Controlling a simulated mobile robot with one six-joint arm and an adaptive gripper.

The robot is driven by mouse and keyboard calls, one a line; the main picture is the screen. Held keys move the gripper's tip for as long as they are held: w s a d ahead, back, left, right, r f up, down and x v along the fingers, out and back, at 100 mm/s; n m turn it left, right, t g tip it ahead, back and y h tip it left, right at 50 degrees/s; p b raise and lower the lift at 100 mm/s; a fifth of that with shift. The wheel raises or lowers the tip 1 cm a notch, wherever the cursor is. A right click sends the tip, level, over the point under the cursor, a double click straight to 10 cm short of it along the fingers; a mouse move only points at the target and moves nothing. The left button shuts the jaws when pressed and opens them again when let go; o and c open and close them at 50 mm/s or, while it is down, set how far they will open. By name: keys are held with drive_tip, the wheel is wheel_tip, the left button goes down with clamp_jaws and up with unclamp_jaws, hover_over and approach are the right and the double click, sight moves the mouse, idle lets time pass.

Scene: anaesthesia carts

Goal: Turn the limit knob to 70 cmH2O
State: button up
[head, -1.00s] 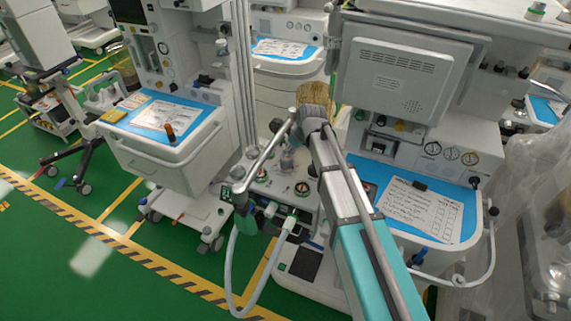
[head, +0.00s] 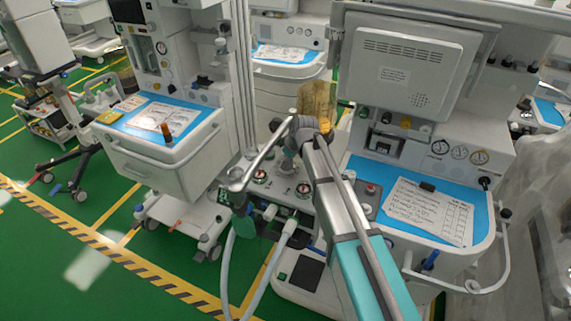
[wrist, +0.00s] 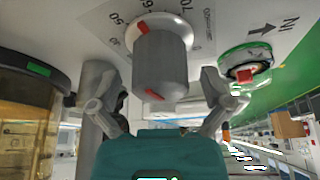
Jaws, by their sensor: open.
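The limit knob is a grey cylinder (wrist: 161,62) in the middle of the wrist view, standing out from a white panel with an upside-down printed scale. A red mark shows at its base near the scale, another at its near end. A 50 is readable left of the base mark; the number above is cut off, so I cannot read the exact setting. My gripper (wrist: 158,88) is open, with one finger on each side of the knob and gaps between. In the head view my arm's end hides the gripper's fingers.
In the wrist view, a green-ringed port (wrist: 245,62) is close to the right finger, a grey post (wrist: 98,95) is behind the left finger, and an amber canister (wrist: 28,120) is at far left. In the head view, a hose (head: 268,268) hangs below and a monitor (head: 405,72) stands right.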

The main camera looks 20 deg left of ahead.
drive_tip(key=shift+a+f, duration=0.1)
drive_tip(key=shift+f, duration=0.05)
drive_tip(key=c, duration=1.1)
drive_tip(key=shift+c, duration=0.2)
idle(0.6)
drive_tip(key=o, duration=1.1)
drive_tip(key=shift+o, duration=0.2)
